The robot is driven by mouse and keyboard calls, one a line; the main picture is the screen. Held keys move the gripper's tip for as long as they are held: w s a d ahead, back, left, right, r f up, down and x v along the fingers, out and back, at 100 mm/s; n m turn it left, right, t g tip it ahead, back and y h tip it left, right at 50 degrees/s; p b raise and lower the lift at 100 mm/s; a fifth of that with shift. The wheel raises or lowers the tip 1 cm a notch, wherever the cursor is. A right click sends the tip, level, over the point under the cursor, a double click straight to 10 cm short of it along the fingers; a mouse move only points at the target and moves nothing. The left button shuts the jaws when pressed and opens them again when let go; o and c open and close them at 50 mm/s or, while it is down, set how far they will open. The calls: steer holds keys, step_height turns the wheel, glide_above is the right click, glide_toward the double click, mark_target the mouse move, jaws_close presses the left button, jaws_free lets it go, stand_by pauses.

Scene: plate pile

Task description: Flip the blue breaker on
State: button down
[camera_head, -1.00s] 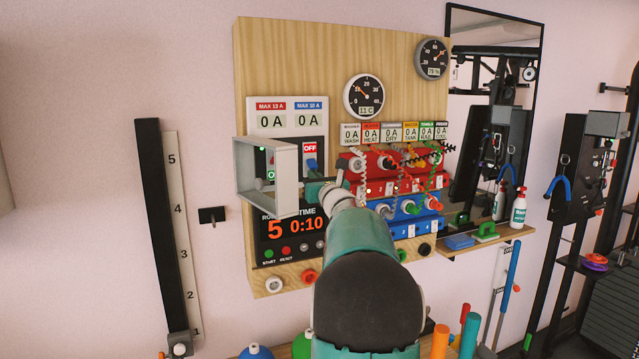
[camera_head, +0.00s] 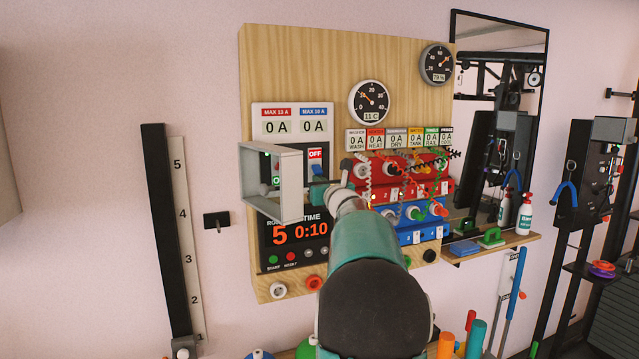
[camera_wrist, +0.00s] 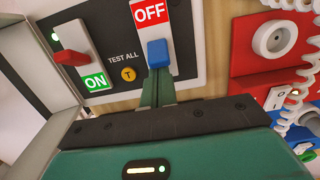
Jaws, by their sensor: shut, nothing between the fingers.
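The blue breaker (camera_wrist: 157,53) is a blue lever on a dark panel in the wrist view. It is down, with the red OFF label (camera_wrist: 149,12) showing above it. It also shows in the head view (camera_head: 318,169). The red breaker (camera_wrist: 70,57) to its left is up, with a green ON label below. My gripper (camera_wrist: 154,80) is shut and empty, its tips just under the blue lever; I cannot tell whether they touch it. In the head view my gripper (camera_head: 316,192) is partly hidden behind the open cover.
A pale box-shaped open cover (camera_head: 289,185) stands out from the panel left of my gripper. A yellow TEST ALL button (camera_wrist: 127,74) sits between the levers. Red (camera_head: 410,190) and blue socket blocks with coiled cords are to the right.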

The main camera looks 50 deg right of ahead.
mark_target(317, 170)
steer(key=shift+s+r+g, duration=0.15)
steer(key=shift+g, duration=0.15)
steer(key=shift+s+a+r, duration=0.25)
steer(key=shift+s+r, duration=0.05)
steer(key=shift+r, duration=0.35)
stand_by(0.4)
steer(key=shift+r+g+y, duration=0.4)
steer(key=shift+g+y, duration=0.2)
steer(key=shift+g, duration=0.1)
steer(key=shift+s+r, duration=0.1)
steer(key=shift+r, duration=0.05)
steer(key=shift+a+r, duration=0.1)
steer(key=shift+r, duration=0.05)
steer(key=s+a+r, duration=0.3)
steer(key=s+r, duration=0.2)
steer(key=r, duration=0.2)
steer(key=shift+s+r, duration=0.3)
steer(key=shift+s+a, duration=0.15)
steer(key=shift+a, duration=0.1)
